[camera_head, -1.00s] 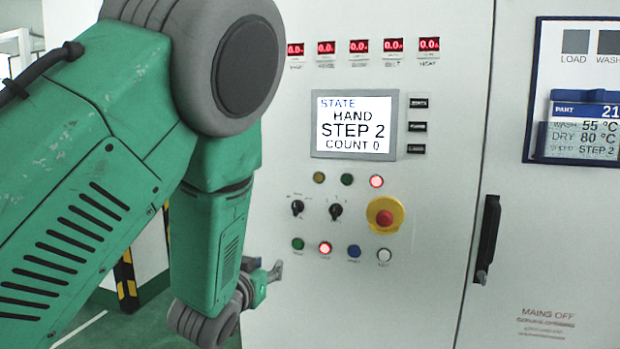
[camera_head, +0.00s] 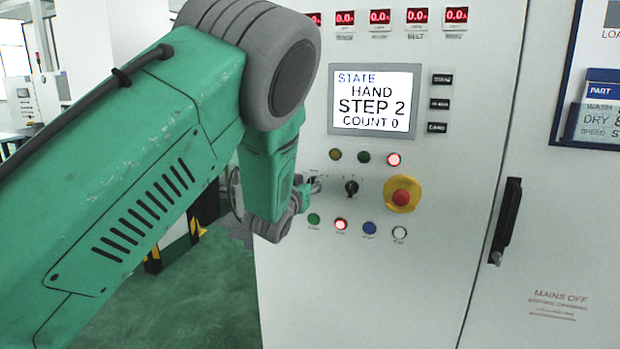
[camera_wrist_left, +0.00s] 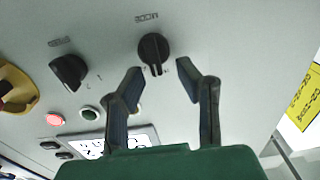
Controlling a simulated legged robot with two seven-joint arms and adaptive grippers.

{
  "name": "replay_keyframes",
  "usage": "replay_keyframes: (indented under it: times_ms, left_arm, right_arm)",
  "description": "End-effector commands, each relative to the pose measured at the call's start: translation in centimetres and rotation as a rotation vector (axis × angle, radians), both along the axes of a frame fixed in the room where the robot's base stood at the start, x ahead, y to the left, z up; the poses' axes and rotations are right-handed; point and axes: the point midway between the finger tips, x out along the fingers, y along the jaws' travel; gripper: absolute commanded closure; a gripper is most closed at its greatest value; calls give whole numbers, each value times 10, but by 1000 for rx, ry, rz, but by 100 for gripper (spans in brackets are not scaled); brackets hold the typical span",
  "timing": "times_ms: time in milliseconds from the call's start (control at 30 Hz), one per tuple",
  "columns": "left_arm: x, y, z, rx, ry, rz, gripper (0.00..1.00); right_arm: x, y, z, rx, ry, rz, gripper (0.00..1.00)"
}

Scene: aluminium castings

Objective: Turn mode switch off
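The mode switch (camera_wrist_left: 153,48) is a black rotary knob, seen upside down in the left wrist view with its label beside it. My left gripper (camera_wrist_left: 160,70) is open, its two fingers spread to either side of the knob's near end. I cannot tell whether they touch it. In the head view my left gripper (camera_head: 314,185) is at the panel and largely covers the mode switch. The display (camera_head: 375,100) reads STATE HAND, STEP 2, COUNT 0. My right gripper is not in view.
A second black knob (camera_head: 352,187) sits to the right, then the red emergency button (camera_head: 401,197) on its yellow ring. Small lamps and buttons lie above and below. A black door handle (camera_head: 506,220) stands farther right. The wrist view shows the second knob (camera_wrist_left: 68,72) too.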

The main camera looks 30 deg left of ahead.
Motion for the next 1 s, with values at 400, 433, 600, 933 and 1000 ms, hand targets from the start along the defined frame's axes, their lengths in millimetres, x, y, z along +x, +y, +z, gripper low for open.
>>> replay_keyframes:
  times_ms: [400,433,600,933,1000]
  left_arm:
    - [11,2,-1,0,1,0,70]
    - [11,2,-1,0,1,0,70]
    - [11,2,-1,0,1,0,100]
    - [11,3,-1,-18,-3,0,100]
    - [11,3,-1,-37,-8,0,100]
  right_arm:
    - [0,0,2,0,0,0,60]
    - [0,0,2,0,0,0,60]
    - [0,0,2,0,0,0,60]
    - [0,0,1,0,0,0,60]
    - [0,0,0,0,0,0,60]
